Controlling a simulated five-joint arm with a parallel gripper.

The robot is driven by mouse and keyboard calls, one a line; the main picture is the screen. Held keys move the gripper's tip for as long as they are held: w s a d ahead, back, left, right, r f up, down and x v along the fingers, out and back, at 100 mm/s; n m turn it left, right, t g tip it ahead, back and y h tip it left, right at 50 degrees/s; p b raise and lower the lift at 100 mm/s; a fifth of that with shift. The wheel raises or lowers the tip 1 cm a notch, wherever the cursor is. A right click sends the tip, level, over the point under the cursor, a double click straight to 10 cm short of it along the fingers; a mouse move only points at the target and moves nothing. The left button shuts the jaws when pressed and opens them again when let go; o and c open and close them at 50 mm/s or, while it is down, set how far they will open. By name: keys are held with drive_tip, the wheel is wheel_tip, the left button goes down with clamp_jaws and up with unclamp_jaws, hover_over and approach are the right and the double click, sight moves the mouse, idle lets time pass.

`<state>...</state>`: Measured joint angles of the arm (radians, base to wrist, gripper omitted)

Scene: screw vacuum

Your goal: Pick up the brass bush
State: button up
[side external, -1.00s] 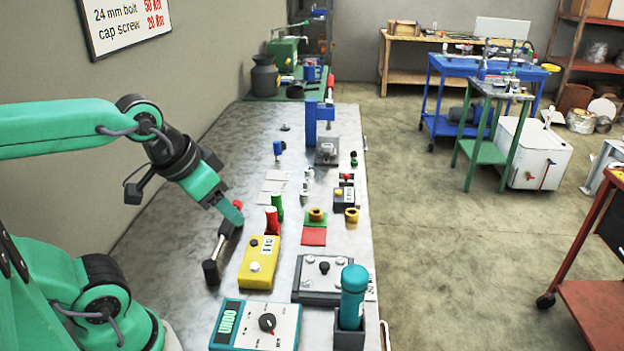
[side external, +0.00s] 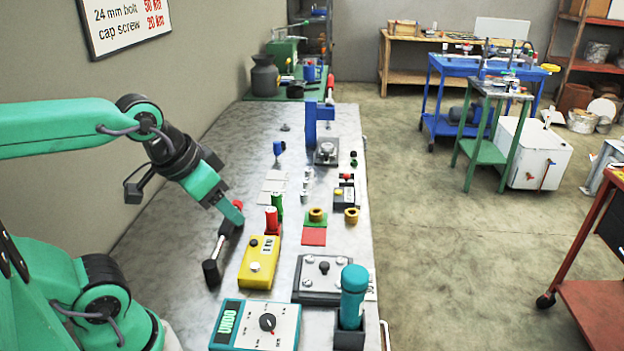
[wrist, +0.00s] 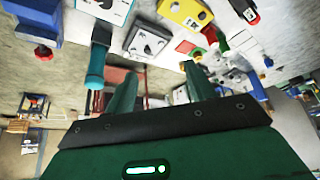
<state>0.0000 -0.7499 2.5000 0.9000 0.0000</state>
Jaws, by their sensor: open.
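In the side view two brass-coloured, ring-like pieces stand on the bench. One brass bush (side external: 316,215) sits on the green square, behind a red square (side external: 314,236). A similar brass piece (side external: 351,216) stands just to its right on bare metal. I cannot tell from looks which one the task names. My gripper (side external: 234,217) is to the left of both, clear of them, beside the dark bar tool (side external: 215,258). In the wrist view my gripper (wrist: 143,85) has its two green fingers spread, with nothing between them.
A red cylinder (side external: 272,220) and a green one (side external: 278,205) stand between my gripper and the brass pieces. A yellow box (side external: 259,262), a grey plate with knobs (side external: 322,277) and a teal bottle (side external: 353,292) are nearer. The bench's right edge is close to the right brass piece.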

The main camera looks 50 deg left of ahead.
drive_tip(key=shift+o, duration=0.6)
drive_tip(key=w+a+r+m+g, duration=0.1)
drive_tip(key=w, duration=1.1)
drive_tip(key=w+a+r+g, duration=0.1)
drive_tip(key=w+g, duration=0.1)
drive_tip(key=w, duration=0.9)
drive_tip(key=w+a+f+m+g, duration=0.1)
drive_tip(key=w+a+f, duration=0.1)
drive_tip(key=w+f, duration=0.6)
drive_tip(key=w+a+f+g, duration=0.1)
drive_tip(key=w+a+f, duration=0.1)
drive_tip(key=w+f, duration=0.7)
drive_tip(key=shift+a+f+m+g, duration=0.3)
drive_tip(key=shift+f+m, duration=0.1)
drive_tip(key=shift+f, duration=0.4)
drive_tip(key=shift+f, duration=0.1)
